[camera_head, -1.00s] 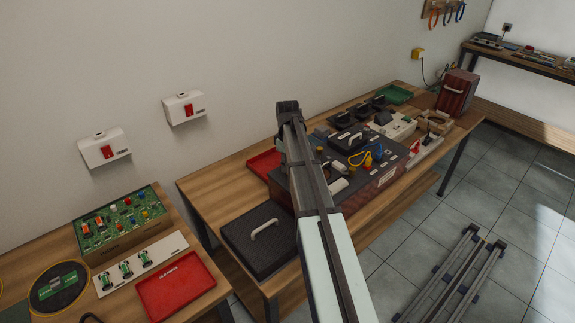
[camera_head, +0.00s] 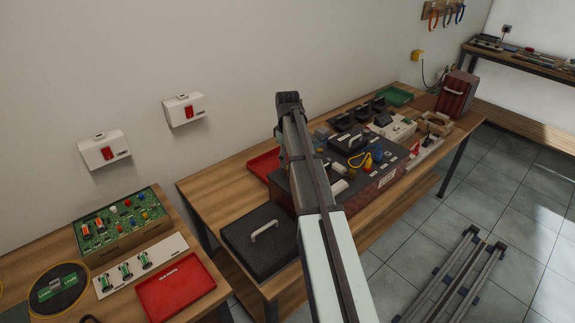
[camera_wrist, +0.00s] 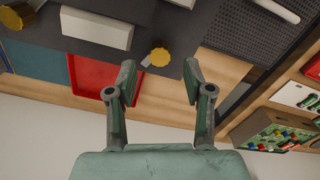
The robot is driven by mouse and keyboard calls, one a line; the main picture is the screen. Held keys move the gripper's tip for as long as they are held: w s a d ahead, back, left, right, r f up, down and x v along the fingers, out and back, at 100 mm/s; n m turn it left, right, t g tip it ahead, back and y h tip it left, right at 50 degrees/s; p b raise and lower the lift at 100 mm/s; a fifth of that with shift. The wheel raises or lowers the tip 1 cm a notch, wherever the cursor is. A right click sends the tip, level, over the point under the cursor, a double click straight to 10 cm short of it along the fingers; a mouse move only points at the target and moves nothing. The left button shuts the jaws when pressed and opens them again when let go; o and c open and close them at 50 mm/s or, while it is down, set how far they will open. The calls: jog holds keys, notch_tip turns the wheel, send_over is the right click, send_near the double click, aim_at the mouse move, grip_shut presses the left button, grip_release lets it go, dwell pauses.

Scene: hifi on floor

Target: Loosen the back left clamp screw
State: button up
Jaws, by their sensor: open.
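A gold clamp screw (camera_wrist: 159,56) sits at the edge of a dark grey box in the wrist view, close to the red tray. My gripper (camera_wrist: 158,75) is open, with one finger on each side of this screw's line. The screw shows between the fingertips, slightly beyond them, and I cannot tell the depth between them. A second gold screw (camera_wrist: 16,18) shows at the upper left, beside a pale block (camera_wrist: 97,28). In the head view the dark box (camera_head: 365,190) stands on the bench; my arm hides the gripper and the box's near-left part.
A red tray (camera_wrist: 90,76) lies beside the box, towards the wall. A black case with a handle (camera_head: 257,240) stands at the bench's near end. Yellow and blue cables (camera_head: 366,160) and black parts lie on or behind the box. A green circuit board (camera_head: 121,215) is on the left table.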

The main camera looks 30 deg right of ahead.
notch_tip(320, 180, up, 8)
dwell(0.4)
